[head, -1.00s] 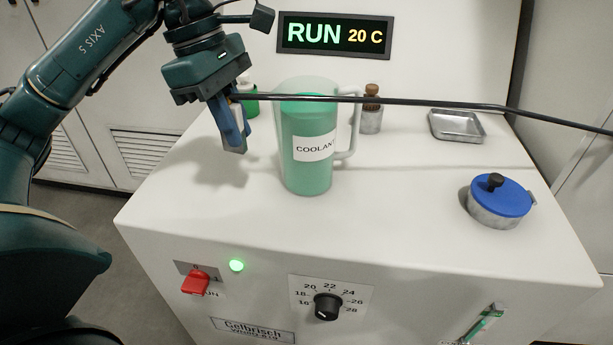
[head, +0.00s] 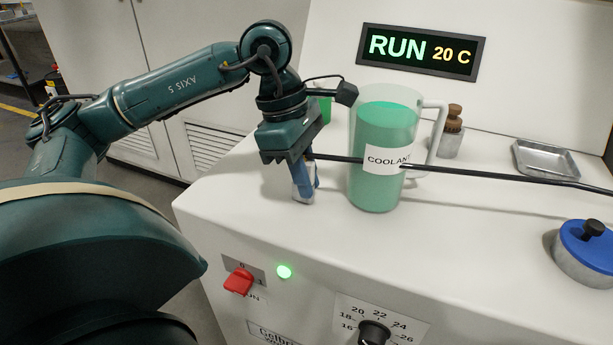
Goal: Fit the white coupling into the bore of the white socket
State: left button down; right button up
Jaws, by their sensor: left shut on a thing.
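My left gripper (head: 304,196) points down above the white cabinet top, left of the coolant jug. Its blue fingers are shut on a small pale piece at the end of a black hose (head: 490,176), which I take to be the white coupling (head: 314,172); the fingers hide most of it. The hose runs from the gripper to the right, across the jug. I cannot make out the white socket or its bore in this view. My right gripper is not in view.
The coolant jug (head: 378,190) stands close right of the gripper. Behind are a green container (head: 321,108), a corked bottle (head: 451,140) and a metal tray (head: 546,160). A blue-lidded pot (head: 588,250) is at the right. A red switch (head: 239,281) and dial (head: 374,333) are on the front.

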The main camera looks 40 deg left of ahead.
pick_arm(q)
jog(key=shift+f, duration=0.1)
jog(key=c, duration=1.9)
grip_release()
jog(key=shift+f, duration=0.1)
jog(key=o, duration=0.4)
jog(key=shift+o, duration=0.2)
